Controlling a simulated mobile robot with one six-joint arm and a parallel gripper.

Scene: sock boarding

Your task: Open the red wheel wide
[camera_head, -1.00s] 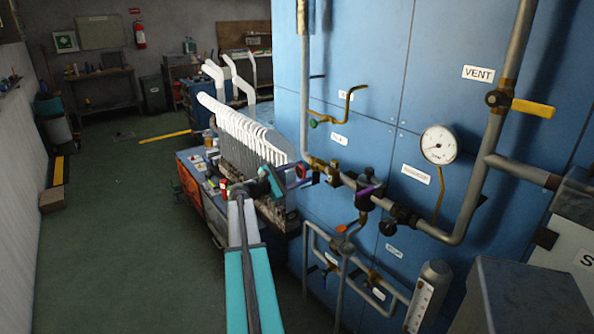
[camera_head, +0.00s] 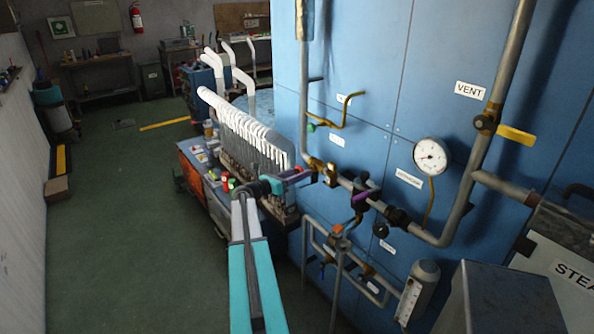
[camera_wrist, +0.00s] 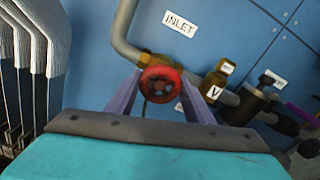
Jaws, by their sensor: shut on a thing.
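The red wheel (camera_wrist: 160,84) shows in the wrist view, round with a dark centre, in front of a brass valve on the grey pipe under the INLET label (camera_wrist: 180,23). My gripper (camera_wrist: 162,80) has its two purple fingers on either side of the wheel, shut on it. In the head view my gripper (camera_head: 298,177) reaches the left end of the pipe run, beside the brass fitting (camera_head: 324,171).
A pressure gauge (camera_head: 430,156), a yellow VENT lever (camera_head: 516,135) and a purple-handled valve (camera_head: 364,195) are to the right. A rack of white socks (camera_head: 245,135) stands close on the left.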

